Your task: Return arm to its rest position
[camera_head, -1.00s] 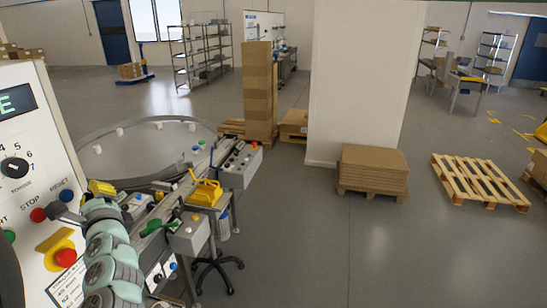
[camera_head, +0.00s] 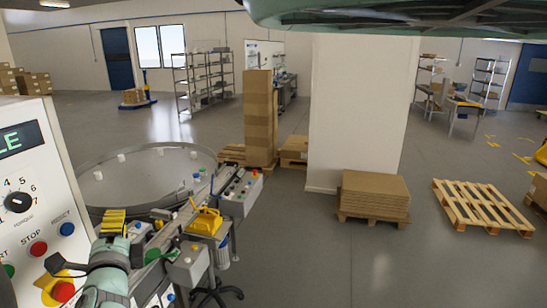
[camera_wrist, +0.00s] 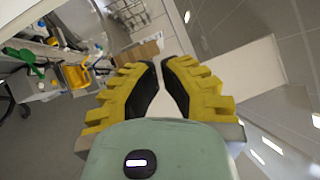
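My gripper (camera_wrist: 160,66) has yellow ribbed fingers with black inner pads. In the wrist view a narrow gap shows between the fingertips, and nothing is held between them. In the head view my gripper (camera_head: 113,214) is at the lower left, raised in front of the conveyor line and beside the control panel. My pale green wrist is below it. Another of my arm links crosses the top right of the head view.
A control panel (camera_head: 45,180) stands close at the left. A round turntable (camera_head: 145,170) and a conveyor with control boxes (camera_head: 187,265) lie beyond my gripper. A yellow part (camera_head: 206,222) sits on the line. Stacked cardboard (camera_head: 375,192) and a pallet (camera_head: 480,205) stand right; the floor between is clear.

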